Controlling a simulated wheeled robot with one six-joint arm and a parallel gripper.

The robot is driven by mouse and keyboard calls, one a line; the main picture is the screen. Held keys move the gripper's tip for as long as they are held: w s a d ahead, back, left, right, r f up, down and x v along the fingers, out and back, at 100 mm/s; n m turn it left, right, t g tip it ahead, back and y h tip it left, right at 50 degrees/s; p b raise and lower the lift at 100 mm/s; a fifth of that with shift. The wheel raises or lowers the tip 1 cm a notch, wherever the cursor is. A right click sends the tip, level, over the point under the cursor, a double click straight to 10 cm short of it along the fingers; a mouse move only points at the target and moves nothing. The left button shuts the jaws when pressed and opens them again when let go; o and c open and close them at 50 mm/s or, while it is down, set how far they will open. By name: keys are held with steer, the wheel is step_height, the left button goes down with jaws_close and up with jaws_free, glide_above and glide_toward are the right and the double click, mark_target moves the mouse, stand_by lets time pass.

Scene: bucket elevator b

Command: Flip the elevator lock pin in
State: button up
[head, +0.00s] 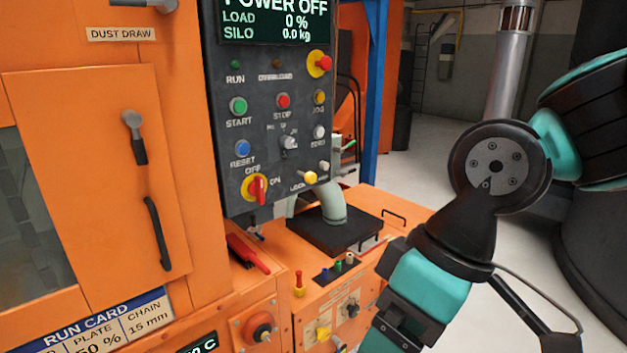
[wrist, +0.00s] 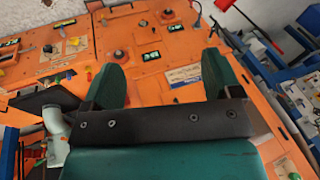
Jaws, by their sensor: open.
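My gripper (wrist: 165,76) shows in the wrist view as two green fingers held wide apart, with nothing between them. Orange machine panels (wrist: 150,50) lie beyond the fingers. In the head view my arm comes in from the right and runs down to the bottom edge; the fingertips are not visible there. I cannot tell for certain which part is the elevator lock pin. A small red-and-yellow pin-like knob (head: 299,284) stands upright on the orange ledge, left of my arm and apart from it.
The dark control panel (head: 270,130) reads POWER OFF and carries buttons and a red rotary switch (head: 257,189). A grey pipe (head: 333,205) rises from a black plate. A red-handled tool (head: 248,254) lies on the ledge. Open floor (head: 420,165) shows behind.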

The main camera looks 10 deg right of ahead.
steer(key=w+m+t+y, duration=0.1)
steer(key=w, duration=0.3)
steer(key=w+a+m+t+y+b, duration=0.1)
steer(key=w+m, duration=0.1)
steer(key=w, duration=0.2)
steer(key=w+a+m+t+y, duration=0.1)
steer(key=w, duration=0.3)
steer(key=shift+w+a+f+m, duration=0.2)
steer(key=shift+f+m, duration=0.1)
steer(key=shift+f, duration=0.1)
steer(key=c, duration=1.4)
steer(key=w+m+t, duration=0.1)
steer(key=w, duration=0.2)
steer(key=w+d+m+t+y, duration=0.1)
steer(key=w+m, duration=0.1)
steer(key=w, duration=0.2)
steer(key=w+d+m+t+b, duration=0.1)
steer(key=w, duration=0.2)
steer(key=shift+w+f+m+t, duration=0.25)
steer(key=shift+w+m+t, duration=0.15)
jaws_close()
steer(key=w+d+f+m+t+h+b, duration=0.1)
steer(key=w+d+f+m+t, duration=0.1)
steer(key=w+d+m+t, duration=0.6)
steer(key=w+d+m, duration=0.2)
steer(key=w+d, duration=0.2)
steer(key=w, duration=0.2)
steer(key=shift+m, duration=0.3)
steer(key=shift+w+d, duration=0.1)
